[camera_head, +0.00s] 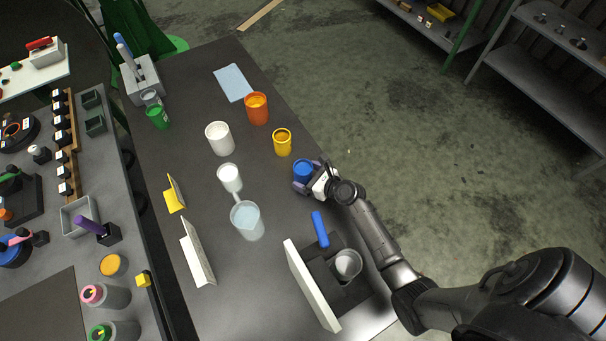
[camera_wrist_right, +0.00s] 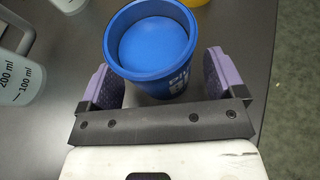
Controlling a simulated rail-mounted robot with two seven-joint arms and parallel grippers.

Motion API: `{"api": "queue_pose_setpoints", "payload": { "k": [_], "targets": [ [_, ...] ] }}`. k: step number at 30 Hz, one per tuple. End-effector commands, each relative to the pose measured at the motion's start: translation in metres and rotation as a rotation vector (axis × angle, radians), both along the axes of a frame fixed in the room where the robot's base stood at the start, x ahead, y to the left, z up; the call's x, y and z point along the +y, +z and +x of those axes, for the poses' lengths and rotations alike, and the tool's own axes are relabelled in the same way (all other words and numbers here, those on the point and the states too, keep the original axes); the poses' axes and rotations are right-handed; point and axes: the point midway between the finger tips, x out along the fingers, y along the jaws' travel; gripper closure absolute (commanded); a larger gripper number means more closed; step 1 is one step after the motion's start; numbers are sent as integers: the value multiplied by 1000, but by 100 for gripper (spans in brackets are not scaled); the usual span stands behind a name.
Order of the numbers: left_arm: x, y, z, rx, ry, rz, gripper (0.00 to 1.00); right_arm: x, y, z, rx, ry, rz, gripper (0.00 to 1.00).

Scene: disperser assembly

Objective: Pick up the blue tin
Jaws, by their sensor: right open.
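The blue tin (camera_head: 303,170) stands upright near the right edge of the dark table, in front of the yellow tin. It also fills the top middle of the right wrist view (camera_wrist_right: 150,42). My right gripper (camera_head: 308,175) is open, with its purple finger pads on either side of the tin. In the right wrist view the fingers (camera_wrist_right: 165,78) flank the lower part of the tin, with a gap visible at least on the right side. Whether the left pad touches it I cannot tell. My left gripper is not in view.
A yellow tin (camera_head: 282,145) and an orange tin (camera_head: 256,110) stand behind the blue tin. White containers (camera_head: 219,140) and a clear beaker (camera_head: 247,222) stand to its left. A blue-handled tool (camera_head: 320,229) and a white panel (camera_head: 310,287) are nearer the front.

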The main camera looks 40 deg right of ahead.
Motion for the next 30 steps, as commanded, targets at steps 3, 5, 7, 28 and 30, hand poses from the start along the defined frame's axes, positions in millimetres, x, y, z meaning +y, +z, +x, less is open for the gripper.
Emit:
{"api": "queue_pose_setpoints", "payload": {
  "k": [3,5,7,28,30],
  "targets": [
    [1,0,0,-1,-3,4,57,0,0,0,0,0,0,11],
    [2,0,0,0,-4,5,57,0,0,0,0,0,0,11],
    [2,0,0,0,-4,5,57,0,0,0,0,0,0,18],
    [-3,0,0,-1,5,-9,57,0,1,0,-1,-1,0,72],
    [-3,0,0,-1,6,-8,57,0,1,0,-1,-1,0,72]
  ]
}}
